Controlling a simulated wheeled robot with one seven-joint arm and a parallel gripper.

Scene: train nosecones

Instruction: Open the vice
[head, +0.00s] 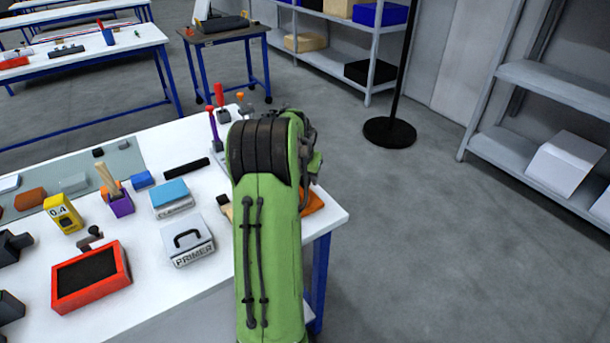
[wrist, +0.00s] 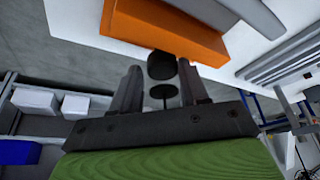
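What seems to be the vice (head: 313,202) is an orange body at the right edge of the white table, mostly hidden behind my green arm in the head view. In the wrist view an orange block (wrist: 160,30) lies just beyond my gripper (wrist: 158,72). A dark round knob or handle end (wrist: 161,66) sticks out from it, with a thin dark disc (wrist: 164,91) nearer the palm. The two fingers are apart, one on each side of these dark parts. I cannot tell whether they touch. The vice's jaws are not clear to see.
The white table (head: 160,318) holds a PRIMER box (head: 188,243), a blue-topped box (head: 172,198), a red-framed tray (head: 91,277) and a yellow gauge (head: 63,213). Red-handled tools (head: 213,128) stand behind my arm. Open floor (head: 440,240) lies right of the table, with shelves beyond.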

